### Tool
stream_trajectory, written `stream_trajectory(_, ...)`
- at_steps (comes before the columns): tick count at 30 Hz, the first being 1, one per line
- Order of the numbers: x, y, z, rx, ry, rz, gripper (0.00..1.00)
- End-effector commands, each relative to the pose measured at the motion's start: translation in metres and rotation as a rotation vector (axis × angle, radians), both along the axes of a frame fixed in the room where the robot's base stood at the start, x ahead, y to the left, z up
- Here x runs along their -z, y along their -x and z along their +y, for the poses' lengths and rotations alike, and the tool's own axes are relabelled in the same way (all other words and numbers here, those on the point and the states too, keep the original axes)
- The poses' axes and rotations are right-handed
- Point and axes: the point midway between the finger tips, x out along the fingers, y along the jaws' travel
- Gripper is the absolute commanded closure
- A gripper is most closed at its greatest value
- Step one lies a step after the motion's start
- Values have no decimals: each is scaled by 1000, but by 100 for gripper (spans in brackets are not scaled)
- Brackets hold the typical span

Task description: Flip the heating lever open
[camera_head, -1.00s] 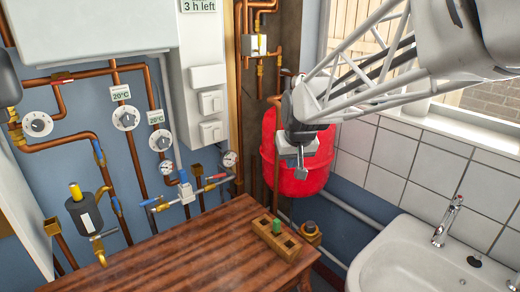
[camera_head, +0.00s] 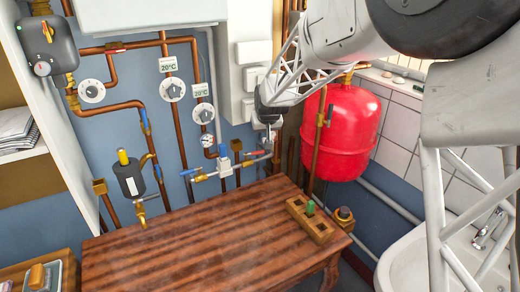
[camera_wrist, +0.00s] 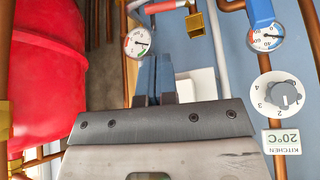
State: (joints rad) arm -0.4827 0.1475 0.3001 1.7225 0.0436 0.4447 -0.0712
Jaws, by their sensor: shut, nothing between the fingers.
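No lever in view is labelled as the heating lever, so I cannot tell which one it is. Low on the blue wall, a short horizontal pipe carries a white valve body (camera_head: 223,167), a blue handle (camera_head: 187,172) and a red handle (camera_head: 256,153). Another blue lever (camera_head: 145,127) sits on a copper pipe further left. My gripper (camera_head: 269,132) is beside the right end of the horizontal pipe, in front of the wall. In the wrist view its dark fingers (camera_wrist: 154,80) are together and empty. The gripper partly hides the right-hand gauge in the head view.
A red tank (camera_head: 343,133) stands right of my gripper. Gauges (camera_wrist: 137,42) and a kitchen dial (camera_wrist: 284,94) are close in the wrist view. A wooden table (camera_head: 190,245) with a small wooden block (camera_head: 311,227) is below. A sink (camera_head: 410,262) is at right.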

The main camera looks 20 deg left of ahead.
Motion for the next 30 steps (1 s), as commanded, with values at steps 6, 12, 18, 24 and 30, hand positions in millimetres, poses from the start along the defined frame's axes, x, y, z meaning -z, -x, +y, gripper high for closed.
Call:
stream_trajectory(6, 3, -2, 4, -4, -1, -2, 100)
stream_trajectory(12, 3, -2, 4, -3, 0, -2, 100)
stream_trajectory(18, 6, -4, 5, -3, 0, -1, 100)
stream_trajectory(24, 17, -9, 8, -3, 0, -1, 100)
stream_trajectory(30, 35, -19, 13, -2, 0, -1, 100)
